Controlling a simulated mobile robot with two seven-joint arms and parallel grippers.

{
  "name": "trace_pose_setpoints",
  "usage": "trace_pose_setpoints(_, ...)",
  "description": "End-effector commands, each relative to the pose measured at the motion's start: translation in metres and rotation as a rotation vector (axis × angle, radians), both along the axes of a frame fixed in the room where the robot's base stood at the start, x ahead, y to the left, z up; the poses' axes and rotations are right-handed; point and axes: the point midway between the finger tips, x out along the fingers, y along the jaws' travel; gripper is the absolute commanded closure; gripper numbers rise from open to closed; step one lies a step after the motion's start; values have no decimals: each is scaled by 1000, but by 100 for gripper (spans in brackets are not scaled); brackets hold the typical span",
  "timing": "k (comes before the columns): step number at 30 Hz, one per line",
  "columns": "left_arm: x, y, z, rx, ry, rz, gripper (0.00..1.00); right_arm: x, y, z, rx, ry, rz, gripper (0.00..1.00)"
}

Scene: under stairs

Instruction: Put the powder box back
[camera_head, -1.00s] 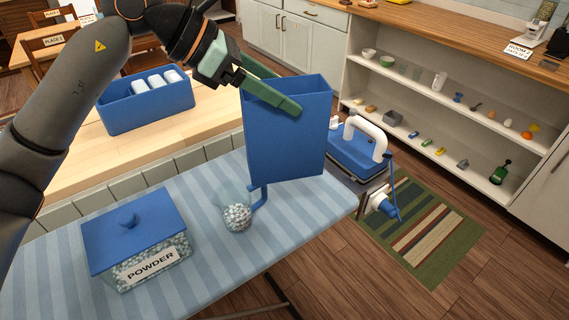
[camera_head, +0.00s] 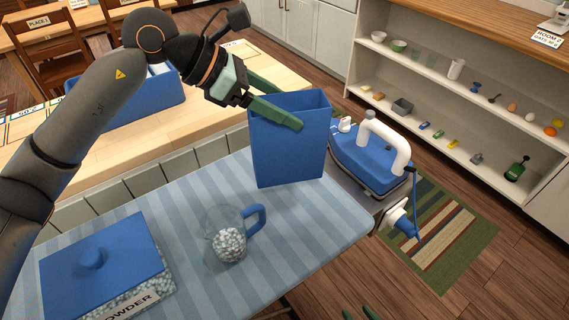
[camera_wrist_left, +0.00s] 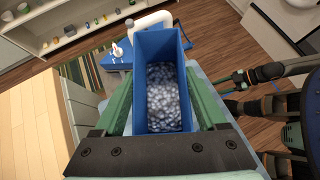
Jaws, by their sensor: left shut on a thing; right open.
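A tall, open-topped blue box (camera_head: 288,145) is upright in my left gripper (camera_head: 285,107), whose green fingers are shut on its walls. The left wrist view shows pale blue-white granules inside this box (camera_wrist_left: 161,50). Its base is at or just above the striped ironing board; I cannot tell if it touches. A lidded box labelled POWDER (camera_head: 140,302), with a blue lid (camera_head: 100,265), stands on the board at lower left. My right gripper's green fingertips (camera_head: 360,313) just show at the bottom edge; in the left wrist view this gripper (camera_wrist_left: 232,92) is open and empty.
A clear jug (camera_head: 228,240) with a blue handle and granules stands on the striped board (camera_head: 305,225). A blue iron (camera_head: 370,155) is on the board's right end. A blue bin (camera_head: 135,103) stands on the wooden counter. Shelves (camera_head: 430,90) are behind.

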Motion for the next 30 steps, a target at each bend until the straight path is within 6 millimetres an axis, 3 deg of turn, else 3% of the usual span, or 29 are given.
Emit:
trace_pose_setpoints(4, 0, 0, -24, -4, 0, 1, 100, -1, 0, 3, 0, 2, 0, 50)
trace_pose_setpoints(18, 0, 0, -72, -5, -2, 1, 100, -1, 0, 7, 0, 2, 0, 50)
trace_pose_setpoints(29, 0, 0, -78, -4, -5, 0, 100, -1, 0, 2, 0, 2, 0, 50)
trace_pose_setpoints(30, 0, 0, -79, 0, -1, -1, 24, -1, 0, 3, 0, 2, 0, 50)
